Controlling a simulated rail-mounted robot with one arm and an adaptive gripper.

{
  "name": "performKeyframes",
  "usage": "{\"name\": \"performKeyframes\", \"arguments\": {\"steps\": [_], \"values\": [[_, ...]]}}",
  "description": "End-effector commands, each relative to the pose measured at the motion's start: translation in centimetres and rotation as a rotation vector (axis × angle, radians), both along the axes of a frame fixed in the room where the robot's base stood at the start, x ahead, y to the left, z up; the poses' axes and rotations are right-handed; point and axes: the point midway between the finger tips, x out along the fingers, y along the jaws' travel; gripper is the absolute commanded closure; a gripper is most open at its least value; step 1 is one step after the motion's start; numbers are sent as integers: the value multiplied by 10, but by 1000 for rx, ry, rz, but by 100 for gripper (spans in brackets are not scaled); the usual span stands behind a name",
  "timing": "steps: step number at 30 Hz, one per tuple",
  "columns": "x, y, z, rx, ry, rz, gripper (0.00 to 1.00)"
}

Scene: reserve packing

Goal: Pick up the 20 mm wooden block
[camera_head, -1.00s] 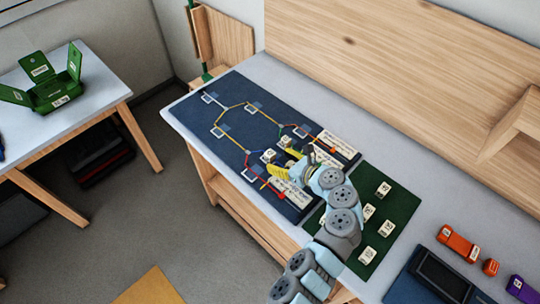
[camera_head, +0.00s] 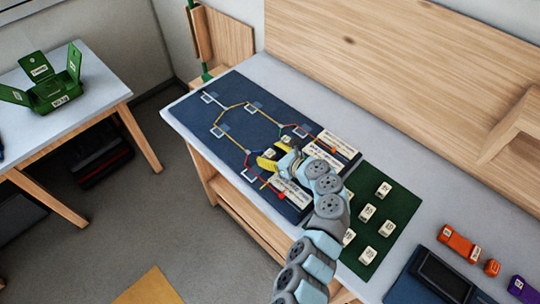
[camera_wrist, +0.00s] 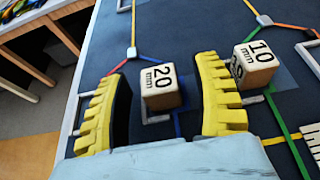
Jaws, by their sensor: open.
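The 20 mm wooden block (camera_wrist: 161,86) sits on the dark blue board (camera_wrist: 195,25) in the wrist view, its label facing up. My gripper (camera_wrist: 163,72) is open, with one ridged yellow finger on each side of the block. Gaps show between both fingers and the block, and nothing is held. A 10 mm block (camera_wrist: 255,66) stands just outside the right finger. In the head view my gripper (camera_head: 269,160) is low over the board (camera_head: 222,95), beside a small pale block (camera_head: 270,153) whose label is too small to read.
A green mat (camera_head: 402,203) with several pale blocks lies right of the board. Orange (camera_head: 458,243) and purple (camera_head: 521,289) pieces and a dark blue tray (camera_head: 408,289) are farther right. A wooden panel (camera_head: 400,60) bounds the back. A green box (camera_head: 55,95) stands on another table.

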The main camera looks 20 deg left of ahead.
Motion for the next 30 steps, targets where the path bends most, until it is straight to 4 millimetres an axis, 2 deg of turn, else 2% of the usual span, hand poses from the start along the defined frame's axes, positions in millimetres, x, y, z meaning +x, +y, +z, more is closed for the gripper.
{"name": "performKeyframes", "arguments": {"steps": [3, 4, 9, 23, 26, 30], "values": [[0, 0, 0, 0, 0, 0, 35], [0, 0, 0, 0, 0, 0, 38], [0, 0, 0, 0, 0, 0, 87], [0, 0, 2, 0, -1, 0, 89], [0, 0, 8, -1, -2, 0, 89], [1, 0, 27, 0, -5, -3, 89]]}}
